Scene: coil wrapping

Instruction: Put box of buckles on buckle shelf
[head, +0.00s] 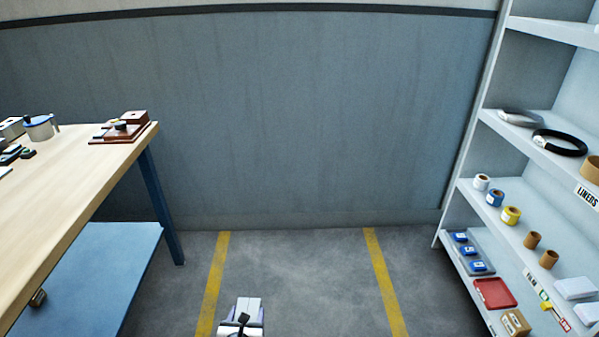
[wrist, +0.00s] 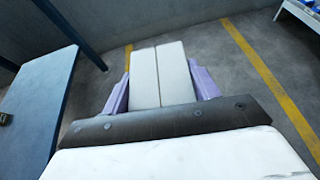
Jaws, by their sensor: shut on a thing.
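My gripper (head: 243,316) is low at the bottom middle of the head view, above the floor. In the wrist view my gripper (wrist: 162,78) has its purple fingers on either side of a white box (wrist: 160,72) with a seam down its middle, and is shut on it. The white box also shows in the head view (head: 247,304). No buckles or writing show on it, so I cannot tell its contents. The shelf unit (head: 470,160) stands at the right, well apart from my gripper. No label that I can read says buckles.
A wooden-topped workbench (head: 75,190) with a blue lower shelf (head: 100,275) stands at the left. The shelves hold tape rolls, blue items, a red tray (head: 494,293), a cardboard box (head: 515,323) and white boxes (head: 575,288). The floor between yellow lines (head: 300,270) is clear.

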